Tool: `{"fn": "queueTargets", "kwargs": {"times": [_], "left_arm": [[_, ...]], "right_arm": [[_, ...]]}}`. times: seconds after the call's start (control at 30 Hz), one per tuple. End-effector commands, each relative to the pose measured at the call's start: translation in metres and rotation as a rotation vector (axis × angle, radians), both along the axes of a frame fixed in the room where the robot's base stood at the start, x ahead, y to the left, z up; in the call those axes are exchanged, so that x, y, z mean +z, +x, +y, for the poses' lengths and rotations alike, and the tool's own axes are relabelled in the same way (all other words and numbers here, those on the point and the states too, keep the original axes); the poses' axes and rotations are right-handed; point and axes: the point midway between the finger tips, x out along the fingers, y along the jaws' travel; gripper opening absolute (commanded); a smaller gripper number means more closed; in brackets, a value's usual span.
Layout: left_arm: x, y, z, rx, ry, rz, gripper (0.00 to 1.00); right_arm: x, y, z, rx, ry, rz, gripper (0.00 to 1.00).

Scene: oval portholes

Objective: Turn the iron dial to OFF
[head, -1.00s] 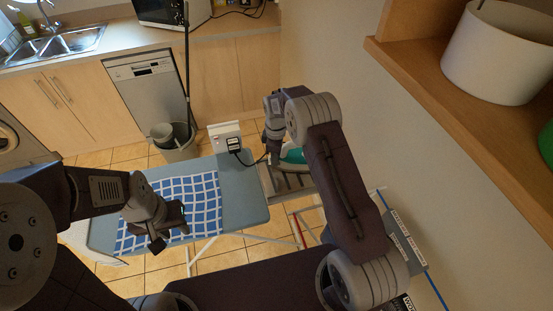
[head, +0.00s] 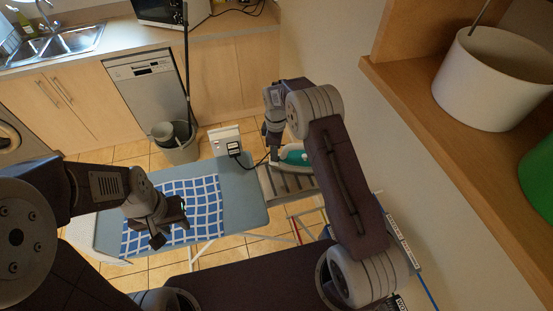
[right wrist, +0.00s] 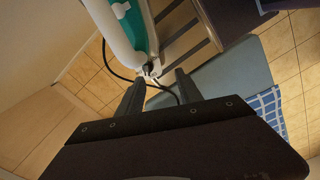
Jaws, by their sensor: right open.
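The iron (head: 297,154), white and teal, rests on the slatted end of the ironing board (head: 243,190). In the right wrist view the iron (right wrist: 133,22) is at the top, cut off by the frame edge, with its black cord leaving its near end. My right gripper (head: 272,152) is at the iron's left end in the head view. In its wrist view the right gripper (right wrist: 160,88) is open, its fingers just short of the iron's cord end, nothing between them but cord behind. I cannot make out the dial. My left gripper (head: 170,224) looks open and empty above the checked cloth.
A blue-and-white checked cloth (head: 205,200) lies on the board. A white box with a black plug (head: 226,140) stands at the board's far edge. A bucket (head: 178,146) with a mop is behind. A wooden shelf (head: 450,120) with a white pot (head: 492,82) juts in at right.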

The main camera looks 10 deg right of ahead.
Motion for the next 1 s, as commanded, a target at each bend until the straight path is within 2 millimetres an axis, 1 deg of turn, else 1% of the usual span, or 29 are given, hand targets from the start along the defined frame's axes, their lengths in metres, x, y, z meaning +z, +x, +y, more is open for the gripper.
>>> {"fn": "queueTargets", "kwargs": {"times": [0.03,0.47,0.73,0.8,1.0], "left_arm": [[0.007,0.0,0.0,0.0,0.0,0.0,0.36],[0.034,0.0,0.0,0.0,0.0,0.0,0.36],[0.033,0.0,0.0,0.0,0.0,0.0,0.36],[0.036,0.0,0.0,0.0,0.0,0.0,0.36],[0.033,0.0,0.0,0.0,0.0,0.0,0.36]], "right_arm": [[0.008,0.0,0.0,0.0,0.0,-0.001,0.42],[0.045,0.0,0.0,0.0,0.001,-0.001,0.42],[0.045,0.0,0.0,0.0,0.001,-0.001,0.42],[0.046,0.0,0.0,0.0,0.001,-0.001,0.42],[0.046,0.001,0.0,0.0,0.0,-0.002,0.42]]}}
